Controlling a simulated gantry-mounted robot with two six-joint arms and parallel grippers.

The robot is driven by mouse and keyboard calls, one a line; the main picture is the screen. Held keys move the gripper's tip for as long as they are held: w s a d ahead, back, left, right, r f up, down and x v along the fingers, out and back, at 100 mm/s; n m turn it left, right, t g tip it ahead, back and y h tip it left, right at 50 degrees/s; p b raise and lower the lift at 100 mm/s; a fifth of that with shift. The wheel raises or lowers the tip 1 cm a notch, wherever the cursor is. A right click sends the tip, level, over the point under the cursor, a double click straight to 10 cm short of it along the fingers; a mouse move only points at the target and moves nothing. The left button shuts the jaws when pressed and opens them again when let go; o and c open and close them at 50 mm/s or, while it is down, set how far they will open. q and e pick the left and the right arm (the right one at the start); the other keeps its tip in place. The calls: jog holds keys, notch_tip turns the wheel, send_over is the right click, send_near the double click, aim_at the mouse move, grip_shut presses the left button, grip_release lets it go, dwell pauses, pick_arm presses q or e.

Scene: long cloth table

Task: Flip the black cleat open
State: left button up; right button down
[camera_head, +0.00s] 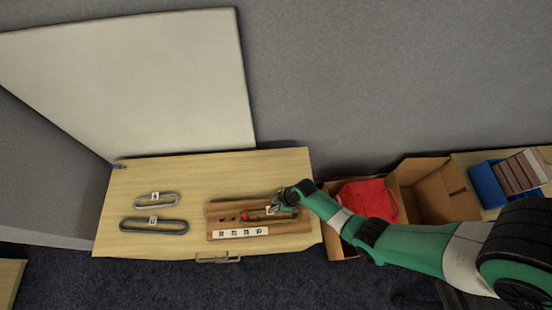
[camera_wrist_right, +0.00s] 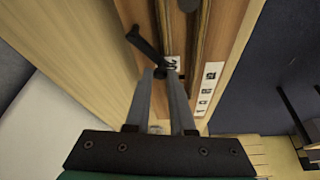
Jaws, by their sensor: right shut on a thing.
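The black cleat (camera_wrist_right: 146,46) shows as a slim lever on a wooden board (camera_wrist_right: 226,32) in the right wrist view, sticking out at a slant to the upper left. My right gripper (camera_wrist_right: 163,74) is shut on its lower end, beside a small white label (camera_wrist_right: 172,62). In the head view my right gripper (camera_head: 282,208) is at the right part of the wooden board (camera_head: 222,206), and the cleat is too small to make out. My left gripper is not in view.
Two dark cord loops (camera_head: 153,226) (camera_head: 156,199) with white tags lie left of the board on the pale table (camera_head: 190,172). A white label strip (camera_head: 240,233) runs along the board's front. Right of the table stand an open cardboard box (camera_head: 436,196), red cloth (camera_head: 368,198) and a blue bin (camera_head: 487,186).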

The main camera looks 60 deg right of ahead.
jog(key=m, duration=0.2)
jog(key=w+m+h, duration=0.1)
jog(key=m, duration=0.1)
jog(key=shift+w+d+h, duration=0.2)
jog(key=shift+h, duration=0.1)
jog(key=shift+w+d+m+h, duration=0.2)
jog(key=shift+m+h, duration=0.05)
jog(key=shift+m, duration=0.4)
jog(key=shift+w+d+m+h, duration=0.15)
jog(key=shift+w+m+h, duration=0.1)
jog(key=shift+m, duration=0.4)
jog(key=c, duration=0.8)
grip_release()
